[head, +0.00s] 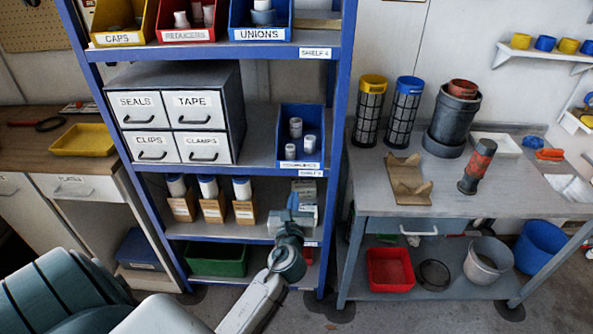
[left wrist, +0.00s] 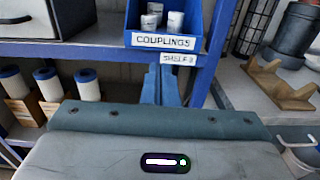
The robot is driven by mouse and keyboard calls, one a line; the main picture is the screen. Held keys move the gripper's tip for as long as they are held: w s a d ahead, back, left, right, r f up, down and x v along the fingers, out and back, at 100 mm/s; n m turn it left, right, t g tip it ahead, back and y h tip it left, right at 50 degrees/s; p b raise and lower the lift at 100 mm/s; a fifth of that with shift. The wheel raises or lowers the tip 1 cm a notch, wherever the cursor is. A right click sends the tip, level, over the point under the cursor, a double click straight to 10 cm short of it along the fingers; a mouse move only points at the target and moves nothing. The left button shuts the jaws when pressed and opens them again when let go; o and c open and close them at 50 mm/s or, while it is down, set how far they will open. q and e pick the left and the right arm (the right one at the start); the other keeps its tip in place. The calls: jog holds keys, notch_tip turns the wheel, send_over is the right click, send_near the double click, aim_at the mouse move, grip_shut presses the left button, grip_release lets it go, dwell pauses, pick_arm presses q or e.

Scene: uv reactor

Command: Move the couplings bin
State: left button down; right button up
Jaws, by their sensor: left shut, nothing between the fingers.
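The couplings bin (head: 315,120) is a blue open-front bin on the right end of the shelf labelled SHELF 3, holding a few white cylindrical fittings. In the left wrist view the bin (left wrist: 204,22) shows its COUPLINGS label at the top centre. My left gripper (head: 292,202) is shut and empty, in front of the blue rack and below the bin, apart from it. Its blue fingers (left wrist: 160,84) point up toward the shelf edge under the bin. My right gripper is not in view.
A drawer cabinet (head: 180,115) stands left of the bin, with bare shelf between. A blue upright (head: 339,130) borders the bin's right side. The grey workbench (head: 375,190) beyond holds filters and a brown cradle (head: 408,190).

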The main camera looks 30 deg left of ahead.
pick_arm(q)
jog(key=p, duration=0.1)
send_near(296, 163)
jog(key=p+x, duration=0.1)
jog(key=x, duration=0.4)
jog(key=shift+w, duration=0.35)
jog(key=shift+w+a, duration=0.25)
jog(key=shift+w, duration=0.05)
jog(key=shift+w+a, duration=0.15)
jog(key=shift+w, duration=0.15)
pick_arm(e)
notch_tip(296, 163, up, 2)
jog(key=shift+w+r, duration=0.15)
pick_arm(q)
jog(key=shift+x, duration=1.6)
